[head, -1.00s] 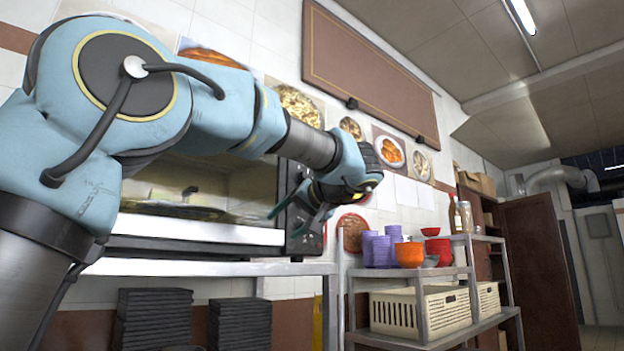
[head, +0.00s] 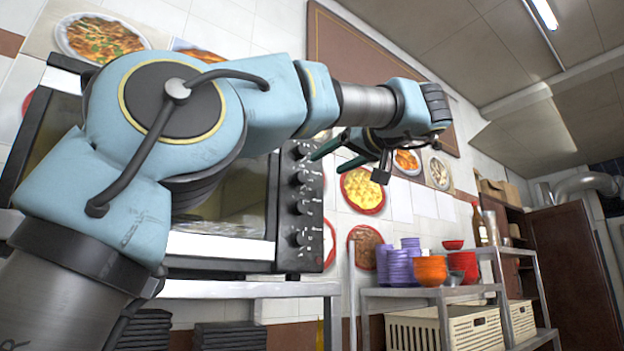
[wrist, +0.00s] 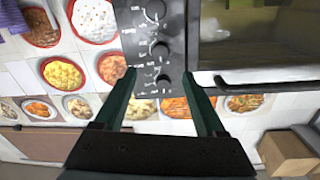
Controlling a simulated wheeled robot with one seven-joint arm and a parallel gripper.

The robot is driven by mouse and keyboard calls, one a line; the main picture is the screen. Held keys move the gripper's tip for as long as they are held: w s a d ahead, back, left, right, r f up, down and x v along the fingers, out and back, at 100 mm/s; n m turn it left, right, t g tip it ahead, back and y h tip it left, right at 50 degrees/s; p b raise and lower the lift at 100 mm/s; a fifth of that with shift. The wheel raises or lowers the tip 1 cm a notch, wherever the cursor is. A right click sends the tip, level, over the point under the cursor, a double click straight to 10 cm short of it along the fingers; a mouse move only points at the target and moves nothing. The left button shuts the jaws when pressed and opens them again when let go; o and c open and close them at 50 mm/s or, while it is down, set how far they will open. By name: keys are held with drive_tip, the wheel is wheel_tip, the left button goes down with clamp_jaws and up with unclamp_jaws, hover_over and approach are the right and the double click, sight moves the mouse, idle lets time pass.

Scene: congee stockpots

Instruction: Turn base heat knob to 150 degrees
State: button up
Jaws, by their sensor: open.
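The oven's black control panel (head: 300,264) carries a vertical column of several dark knobs, with an upper knob (head: 302,150) and a bottom knob (head: 301,239) in the head view. I cannot read which is the base heat knob, nor any degree marks. My gripper (head: 327,162) is open and empty, at the height of the panel's upper part, its fingers pointing left toward it. The wrist view is upside down. There, a knob (wrist: 163,82) shows between the open fingers (wrist: 160,77), with another knob (wrist: 160,50) beyond. Contact is not visible.
The oven door with its handle (wrist: 262,74) lies beside the panel. A metal shelf (head: 400,292) at the right holds purple cups (head: 402,265), orange bowls (head: 431,270) and a cream basket (head: 415,330). Food pictures hang on the wall.

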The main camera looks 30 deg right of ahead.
sight(304, 177)
drive_tip(key=w, duration=0.3)
drive_tip(key=w+a, duration=0.1)
drive_tip(key=w, duration=0.5)
drive_tip(key=shift+w+a+p, duration=0.2)
drive_tip(key=shift+w+p, duration=0.1)
drive_tip(key=shift+w, duration=0.1)
drive_tip(key=shift+c, duration=0.4)
clamp_jaws()
